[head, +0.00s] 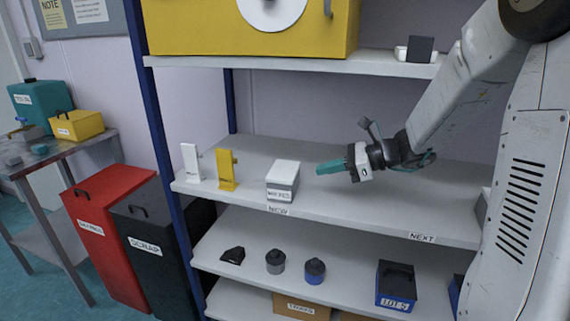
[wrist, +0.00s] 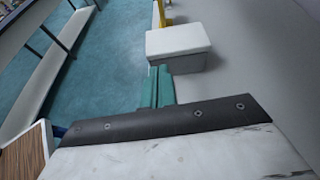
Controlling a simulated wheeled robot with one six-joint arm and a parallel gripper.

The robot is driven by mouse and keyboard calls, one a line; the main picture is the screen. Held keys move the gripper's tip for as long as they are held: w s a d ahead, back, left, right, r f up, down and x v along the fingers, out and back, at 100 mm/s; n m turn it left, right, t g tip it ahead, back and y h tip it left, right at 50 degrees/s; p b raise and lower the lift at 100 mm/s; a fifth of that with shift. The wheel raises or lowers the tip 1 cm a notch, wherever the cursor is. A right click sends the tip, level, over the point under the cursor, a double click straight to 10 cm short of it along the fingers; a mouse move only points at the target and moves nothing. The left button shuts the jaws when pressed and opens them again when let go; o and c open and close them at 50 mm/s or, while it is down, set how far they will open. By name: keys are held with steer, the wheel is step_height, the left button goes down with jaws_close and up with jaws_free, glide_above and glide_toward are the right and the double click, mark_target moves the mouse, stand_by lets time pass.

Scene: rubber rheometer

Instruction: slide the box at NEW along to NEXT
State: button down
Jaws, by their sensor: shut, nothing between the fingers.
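The box (head: 283,178) is grey with a white lid and a label on its front. It stands upright on the middle shelf, just behind the NEW label (head: 278,210). The NEXT label (head: 422,238) is on the same shelf edge, farther right. My gripper (head: 322,168) has teal fingers, is shut and empty, and points left at the box from its right side. In the wrist view the box (wrist: 178,46) is just beyond the fingertips (wrist: 160,72); I cannot tell whether they touch it.
A white stand (head: 191,162) and a yellow stand (head: 226,169) are left of the box. The shelf (head: 350,205) is clear between NEW and NEXT. A grey item (head: 482,205) shows partly at the far right, behind my arm. A blue post (head: 160,130) edges the shelving.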

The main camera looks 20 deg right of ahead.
mark_target(284, 171)
steer(key=shift+m+t, duration=0.3)
steer(key=shift+m, duration=0.3)
steer(key=w+a, duration=0.2)
steer(key=a, duration=0.1)
steer(key=w+a+f, duration=0.1)
steer(key=w+a, duration=0.1)
steer(key=w, duration=0.1)
steer(key=w+a, duration=0.3)
steer(key=shift+a+f, duration=0.25)
steer(key=shift+a, duration=0.1)
steer(key=shift+s+f, duration=0.1)
steer(key=shift+f, duration=0.25)
